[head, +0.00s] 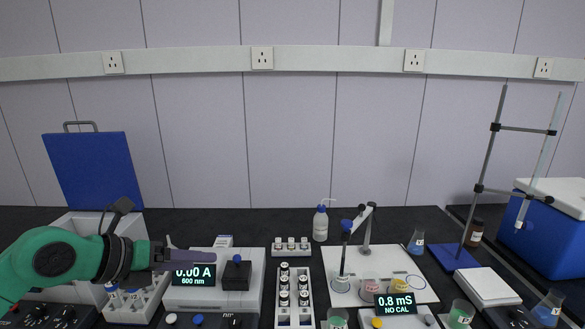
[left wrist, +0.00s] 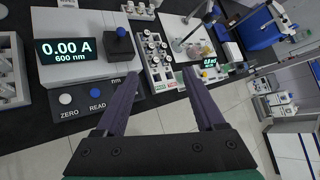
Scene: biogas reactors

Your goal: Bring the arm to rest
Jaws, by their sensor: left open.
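My left arm comes in from the left in the head view, and its gripper (head: 172,259) hangs in front of the photometer (head: 190,297), whose display reads 0.00 A, 600 nm. In the left wrist view the two purple fingers of the left gripper (left wrist: 158,98) stand wide apart with nothing between them. The photometer (left wrist: 75,80) lies beyond the left finger there, with its ZERO and READ buttons in view. The gripper looks clear of the bench. My right gripper is in neither view.
A rack of vials (head: 294,297) stands right of the photometer. Further right are a conductivity meter (head: 396,304) reading 0.8 mS, a white plate with cups, a wash bottle (head: 320,222), a stand (head: 482,187) with a glass tube, and a blue cooler (head: 550,230). An open blue-lidded box (head: 95,170) stands at left.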

